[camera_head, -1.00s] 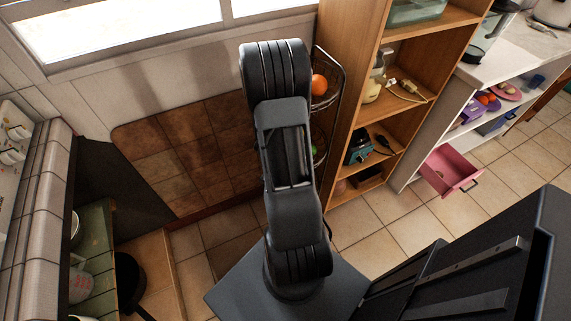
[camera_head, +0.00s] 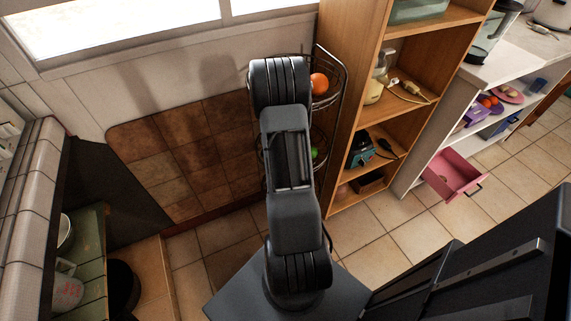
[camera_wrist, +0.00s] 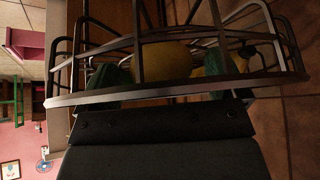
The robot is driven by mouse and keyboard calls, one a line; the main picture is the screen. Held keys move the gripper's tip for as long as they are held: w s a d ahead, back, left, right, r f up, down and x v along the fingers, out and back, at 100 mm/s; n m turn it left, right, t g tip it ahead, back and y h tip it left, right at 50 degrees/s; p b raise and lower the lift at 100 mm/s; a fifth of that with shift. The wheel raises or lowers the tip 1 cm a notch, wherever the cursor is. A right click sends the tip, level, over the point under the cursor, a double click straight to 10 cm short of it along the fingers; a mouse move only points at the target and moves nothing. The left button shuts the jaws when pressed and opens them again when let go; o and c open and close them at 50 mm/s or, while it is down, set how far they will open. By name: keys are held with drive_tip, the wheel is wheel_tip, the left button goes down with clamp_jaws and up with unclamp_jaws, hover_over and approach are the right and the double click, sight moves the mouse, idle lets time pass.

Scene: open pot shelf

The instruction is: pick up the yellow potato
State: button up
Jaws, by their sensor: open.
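A rounded yellow thing (camera_wrist: 166,62), which looks like the yellow potato, lies in a wire basket (camera_wrist: 180,97) in the wrist view. Thin wires cross in front of it. Another yellow thing (camera_wrist: 218,62) lies to its right, partly behind the wires. My gripper (camera_wrist: 160,125) shows as a dark block at the bottom of the wrist view, just below the basket's front rim, and holds nothing that I can see. Its fingertips are not clear. In the head view my arm hides the gripper and part of the wire rack (camera_head: 330,70); I cannot make out the potato there.
Green produce (camera_wrist: 108,85) lies beside the yellow thing in the basket. An orange fruit (camera_head: 319,83) sits in the rack's upper basket. A wooden shelf (camera_head: 345,110) stands close to the rack's right. A pink drawer (camera_head: 453,174) stands open farther right.

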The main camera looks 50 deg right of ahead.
drive_tip(key=shift+c, duration=0.4)
drive_tip(key=c, duration=0.9)
drive_tip(key=shift+r, duration=0.15)
